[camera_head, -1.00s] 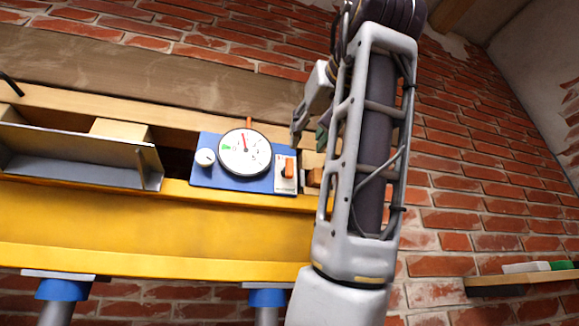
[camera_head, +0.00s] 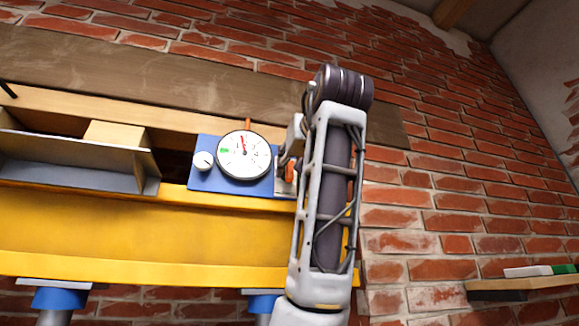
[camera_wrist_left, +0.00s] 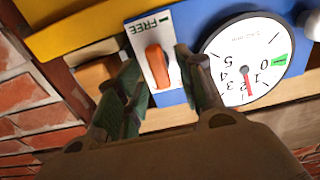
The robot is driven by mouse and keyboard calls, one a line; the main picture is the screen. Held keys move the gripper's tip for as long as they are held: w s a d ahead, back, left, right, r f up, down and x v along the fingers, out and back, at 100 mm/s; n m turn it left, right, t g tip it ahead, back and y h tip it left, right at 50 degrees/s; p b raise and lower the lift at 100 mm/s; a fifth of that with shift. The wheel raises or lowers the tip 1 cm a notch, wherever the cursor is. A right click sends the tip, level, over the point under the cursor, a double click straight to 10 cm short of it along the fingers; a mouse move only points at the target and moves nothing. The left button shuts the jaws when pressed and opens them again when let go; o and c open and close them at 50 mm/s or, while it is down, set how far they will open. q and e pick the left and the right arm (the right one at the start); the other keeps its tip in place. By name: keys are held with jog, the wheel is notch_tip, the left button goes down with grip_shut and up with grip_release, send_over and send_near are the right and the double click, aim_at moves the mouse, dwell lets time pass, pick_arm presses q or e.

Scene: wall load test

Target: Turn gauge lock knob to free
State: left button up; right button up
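The orange lock knob (camera_wrist_left: 157,66) sits on a white plate (camera_wrist_left: 149,32) marked FREE, on the blue gauge panel (camera_head: 233,187). In the wrist view the knob is long and narrow, with one end near a black tick beside the word FREE. My left gripper (camera_wrist_left: 157,62) is open, with one green-grey finger on each side of the knob; gaps show, and contact cannot be told. In the head view my left gripper (camera_head: 287,168) partly covers the knob and plate. The round dial gauge (camera_head: 244,155) stands beside them, its red needle near 1 to 2. My right gripper is not in view.
A small white round knob (camera_head: 203,161) is at the panel's left. A yellow beam (camera_head: 150,235) runs below, with a grey metal channel (camera_head: 75,165) at left. A wooden block (camera_wrist_left: 97,72) lies close beside the plate. A shelf (camera_head: 525,284) is at lower right.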

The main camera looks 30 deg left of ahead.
pick_arm(q)
jog(key=shift+p+x, duration=0.3)
jog(key=shift+x, duration=1.2)
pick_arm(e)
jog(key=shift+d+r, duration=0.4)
pick_arm(q)
grip_shut()
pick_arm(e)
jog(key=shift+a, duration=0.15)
